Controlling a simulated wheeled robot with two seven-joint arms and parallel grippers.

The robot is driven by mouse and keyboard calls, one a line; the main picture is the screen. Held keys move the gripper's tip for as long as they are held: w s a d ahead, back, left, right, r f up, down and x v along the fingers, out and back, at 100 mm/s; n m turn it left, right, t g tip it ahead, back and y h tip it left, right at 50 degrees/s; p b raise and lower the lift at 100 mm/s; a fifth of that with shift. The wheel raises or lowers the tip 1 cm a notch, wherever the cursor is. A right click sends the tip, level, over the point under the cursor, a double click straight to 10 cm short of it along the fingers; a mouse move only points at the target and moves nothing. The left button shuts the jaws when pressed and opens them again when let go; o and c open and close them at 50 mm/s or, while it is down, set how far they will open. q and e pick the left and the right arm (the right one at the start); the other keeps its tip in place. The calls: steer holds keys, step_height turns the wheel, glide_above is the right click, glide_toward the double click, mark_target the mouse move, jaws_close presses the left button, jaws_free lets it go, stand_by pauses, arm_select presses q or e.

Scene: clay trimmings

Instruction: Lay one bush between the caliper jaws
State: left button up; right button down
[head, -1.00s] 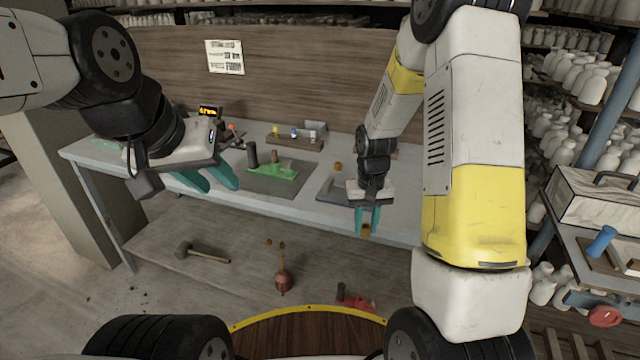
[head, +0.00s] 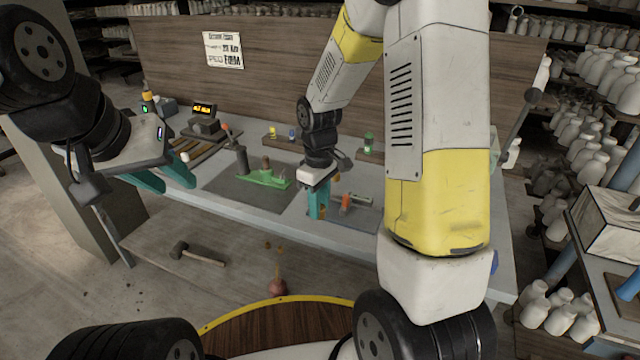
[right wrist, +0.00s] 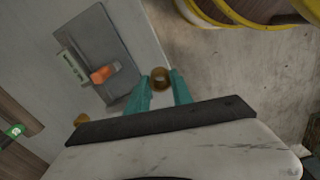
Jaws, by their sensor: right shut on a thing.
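My right gripper (head: 318,208) is shut on a small bronze bush, which shows as a ring between the teal fingertips in the right wrist view (right wrist: 160,78). It is held over the bench's front part, left of the caliper. The caliper (head: 358,198), grey with an orange part, lies on a dark mat (head: 368,217); the right wrist view shows it apart from the held bush (right wrist: 72,66). Its jaw gap is too small to make out. Another bush (right wrist: 80,119) lies on the bench in the right wrist view. My left gripper (head: 168,178) is open and empty, near the bench's left front.
A green fixture (head: 265,180) with upright dark and brown parts stands on a dark mat left of my right gripper. A small lit display (head: 204,110) stands behind. A wooden block (head: 283,140) with small pieces sits at the back. A mallet (head: 195,254) lies on the lower shelf.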

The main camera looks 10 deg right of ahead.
glide_above(330, 208)
steer(key=shift+s+a+f, duration=0.1)
steer(key=shift+s+f, duration=0.15)
steer(key=shift+f, duration=0.15)
steer(key=shift+w+f, duration=0.2)
steer(key=shift+f, duration=1.6)
steer(key=shift+f, duration=0.15)
steer(key=c, duration=1.1)
jaws_free()
